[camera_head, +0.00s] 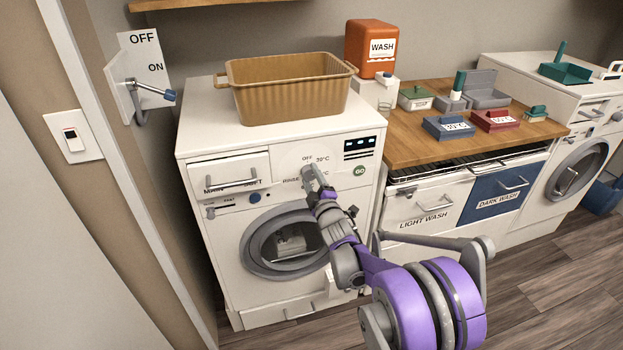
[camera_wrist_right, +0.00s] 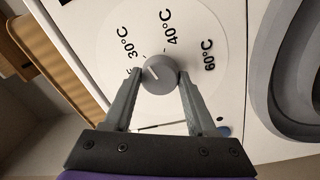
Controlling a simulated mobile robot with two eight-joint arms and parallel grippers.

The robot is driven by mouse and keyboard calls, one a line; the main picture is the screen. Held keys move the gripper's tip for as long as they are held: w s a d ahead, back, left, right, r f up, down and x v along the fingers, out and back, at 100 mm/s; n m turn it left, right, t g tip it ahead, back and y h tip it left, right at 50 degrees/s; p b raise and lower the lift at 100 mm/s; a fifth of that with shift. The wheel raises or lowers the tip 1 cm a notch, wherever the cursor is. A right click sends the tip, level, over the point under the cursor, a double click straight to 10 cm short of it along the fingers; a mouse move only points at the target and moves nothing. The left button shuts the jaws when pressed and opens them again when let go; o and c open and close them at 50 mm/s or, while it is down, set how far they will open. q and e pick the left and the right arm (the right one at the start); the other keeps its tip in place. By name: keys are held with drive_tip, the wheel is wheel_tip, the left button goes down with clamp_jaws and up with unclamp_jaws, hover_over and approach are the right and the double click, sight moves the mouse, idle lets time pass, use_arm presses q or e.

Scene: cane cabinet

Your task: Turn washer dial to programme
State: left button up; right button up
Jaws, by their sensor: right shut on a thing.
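The white washer (camera_head: 230,237) stands at left, its round door (camera_head: 285,243) shut. My right gripper (camera_head: 312,176) is at the washer's programme dial, which it mostly hides in the head view. In the right wrist view, the round grey dial (camera_wrist_right: 160,74) sits between the two fingers of my right gripper (camera_wrist_right: 159,80), which are shut on its sides. A pale pointer line shows on the dial face. Labels for 30°C (camera_wrist_right: 128,43), 40°C (camera_wrist_right: 173,32) and 60°C (camera_wrist_right: 208,55) are printed around it. My left gripper is out of view.
A wooden counter (camera_head: 410,150) with small boxes is to the right. An ON/OFF lever (camera_head: 155,91) sticks out from the left wall.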

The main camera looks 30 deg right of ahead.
drive_tip(key=m, duration=0.7)
drive_tip(key=shift+h, duration=0.3)
idle(0.3)
drive_tip(key=o, duration=1.4)
drive_tip(key=shift+c, duration=0.2)
drive_tip(key=v, duration=1)
drive_tip(key=shift+s, duration=0.45)
drive_tip(key=shift+a, duration=0.15)
